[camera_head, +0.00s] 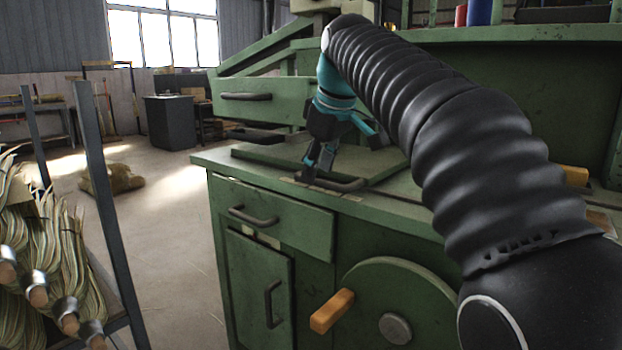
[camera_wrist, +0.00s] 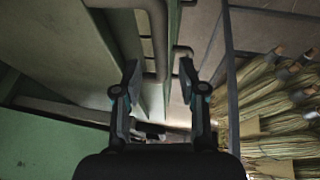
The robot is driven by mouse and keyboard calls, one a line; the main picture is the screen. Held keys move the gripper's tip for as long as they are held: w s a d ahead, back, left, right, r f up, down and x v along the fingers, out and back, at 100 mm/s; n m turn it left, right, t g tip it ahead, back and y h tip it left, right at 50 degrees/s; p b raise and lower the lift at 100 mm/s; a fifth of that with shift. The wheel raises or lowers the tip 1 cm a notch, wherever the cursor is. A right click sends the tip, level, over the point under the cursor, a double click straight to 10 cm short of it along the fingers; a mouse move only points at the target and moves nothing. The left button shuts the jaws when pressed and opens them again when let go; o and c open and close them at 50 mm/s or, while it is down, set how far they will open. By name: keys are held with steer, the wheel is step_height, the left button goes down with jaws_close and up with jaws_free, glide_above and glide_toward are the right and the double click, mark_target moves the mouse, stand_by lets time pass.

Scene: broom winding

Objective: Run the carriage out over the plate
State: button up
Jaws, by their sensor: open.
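A green machine carries a flat raised green plate (camera_head: 272,158) on its bench top. A dark bar handle (camera_head: 345,185) lies at the plate's front edge. Above the plate's left part is a green box-like body with a dark handle (camera_head: 246,97); I cannot tell for sure whether this is the carriage. My gripper (camera_head: 317,165) points down just over the bench's front edge, close to the left end of the bar handle. In the wrist view my gripper (camera_wrist: 158,72) is open with its fingers apart. I cannot tell whether anything is touched.
Below are a drawer (camera_head: 270,213), a cupboard door (camera_head: 258,285) and a wheel with an orange knob (camera_head: 332,311). A rack of brooms (camera_head: 45,255) stands at the left, also seen in the wrist view (camera_wrist: 275,110). Open floor lies between rack and machine.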

steer(key=shift+x, duration=0.9)
jaws_close()
